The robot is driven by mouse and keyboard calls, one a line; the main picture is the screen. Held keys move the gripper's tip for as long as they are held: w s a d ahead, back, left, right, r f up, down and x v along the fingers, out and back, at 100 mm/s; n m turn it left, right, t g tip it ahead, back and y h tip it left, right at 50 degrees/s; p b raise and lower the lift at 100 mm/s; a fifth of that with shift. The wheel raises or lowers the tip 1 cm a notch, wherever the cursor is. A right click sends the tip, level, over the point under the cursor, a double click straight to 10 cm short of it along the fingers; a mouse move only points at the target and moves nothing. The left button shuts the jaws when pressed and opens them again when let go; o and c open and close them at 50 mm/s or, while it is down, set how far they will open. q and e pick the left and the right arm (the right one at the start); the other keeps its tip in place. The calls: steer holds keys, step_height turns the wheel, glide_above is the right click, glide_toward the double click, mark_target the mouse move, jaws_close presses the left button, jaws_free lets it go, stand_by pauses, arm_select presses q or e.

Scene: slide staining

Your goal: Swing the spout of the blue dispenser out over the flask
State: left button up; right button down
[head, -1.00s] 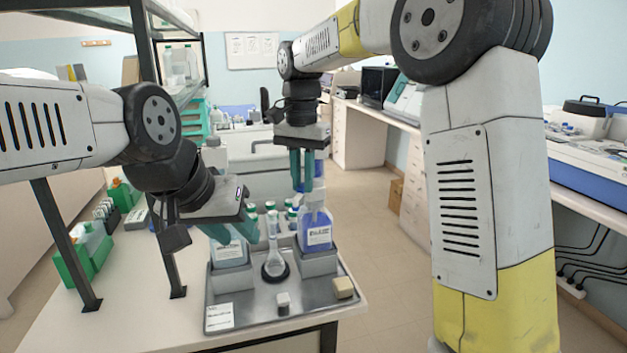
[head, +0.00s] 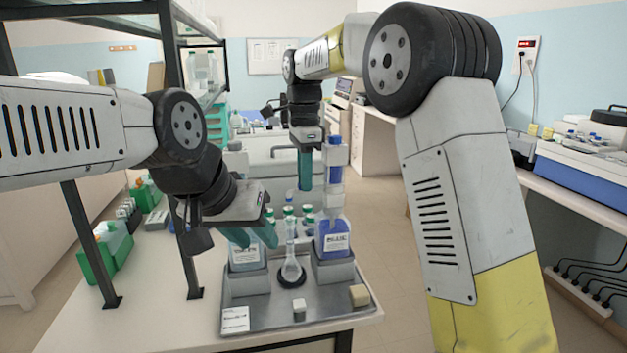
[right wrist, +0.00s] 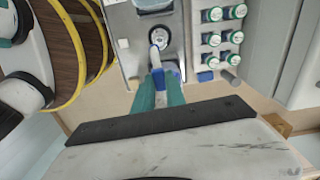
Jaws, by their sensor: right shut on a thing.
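The blue dispenser (head: 333,238) is a bottle of blue liquid with a tall pump column on the tray's right side. The clear flask (head: 291,262) stands upright on a dark ring, left of it. My right gripper (head: 305,188) is just left of the pump column, its fingers seen nearly edge-on. In the right wrist view its teal fingers (right wrist: 158,85) are shut on the white spout (right wrist: 155,57), which points toward the flask (right wrist: 160,36). The fingers hide the spout in the head view. My left gripper (head: 254,240) has parted fingers in front of the left dispenser (head: 245,258).
The metal tray (head: 275,318) also holds a small white-topped block (head: 299,308) and a beige block (head: 359,294). Several green-capped bottles (head: 288,211) stand behind the flask. Shelf posts (head: 88,240) and a green rack (head: 100,262) are at the left.

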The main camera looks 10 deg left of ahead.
steer(key=shift+w+a+m, duration=0.1)
steer(key=shift+w+m, duration=0.2)
steer(key=shift+m, duration=0.1)
stand_by(0.3)
steer(key=c, duration=1.4)
jaws_free()
steer(key=shift+o, duration=0.2)
step_height(320, 180, up, 8)
steer(key=shift+f, duration=0.1)
